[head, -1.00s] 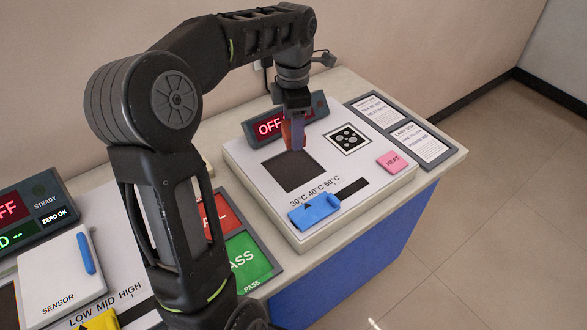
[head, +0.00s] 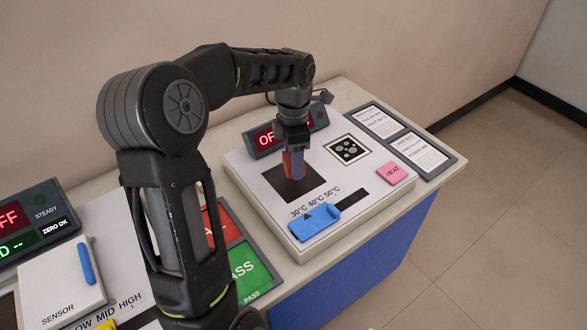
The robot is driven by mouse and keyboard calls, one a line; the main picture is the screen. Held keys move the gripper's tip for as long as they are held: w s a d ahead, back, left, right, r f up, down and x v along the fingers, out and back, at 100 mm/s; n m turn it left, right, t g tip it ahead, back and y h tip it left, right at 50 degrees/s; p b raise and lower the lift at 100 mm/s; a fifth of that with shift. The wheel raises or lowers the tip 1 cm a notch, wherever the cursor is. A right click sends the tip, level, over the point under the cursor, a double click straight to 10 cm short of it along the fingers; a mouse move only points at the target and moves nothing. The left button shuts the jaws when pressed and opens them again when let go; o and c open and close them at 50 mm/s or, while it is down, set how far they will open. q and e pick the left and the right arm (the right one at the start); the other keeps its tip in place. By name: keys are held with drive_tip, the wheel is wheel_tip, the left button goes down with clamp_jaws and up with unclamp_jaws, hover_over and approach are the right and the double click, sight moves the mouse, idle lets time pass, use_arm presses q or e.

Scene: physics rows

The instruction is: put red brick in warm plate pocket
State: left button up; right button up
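My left gripper (head: 293,160) is over the warm plate's dark square pocket (head: 275,181), pointing down. A narrow red piece, which I take to be the red brick (head: 287,165), shows at its fingertips beside a bluish-purple piece. The gripper looks shut on it. The brick's lower end overlaps the pocket in the head view; I cannot tell whether it touches the pocket floor. The white warm plate panel (head: 240,163) surrounds the pocket. My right gripper is not in view.
A red-lit OFF display (head: 264,139) stands just behind the pocket. A blue slider (head: 314,224), pink HEAT button (head: 394,173) and patterned square (head: 347,149) are on the panel.

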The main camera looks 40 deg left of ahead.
use_arm(q)
drive_tip(key=shift+f, duration=0.1)
drive_tip(key=shift+f, duration=1.75)
drive_tip(key=shift+f, duration=0.2)
drive_tip(key=o, duration=1.6)
drive_tip(key=shift+c, duration=0.2)
drive_tip(key=shift+r, duration=0.1)
wheel_tip(320, 180, up, 12)
drive_tip(key=shift+r, duration=0.1)
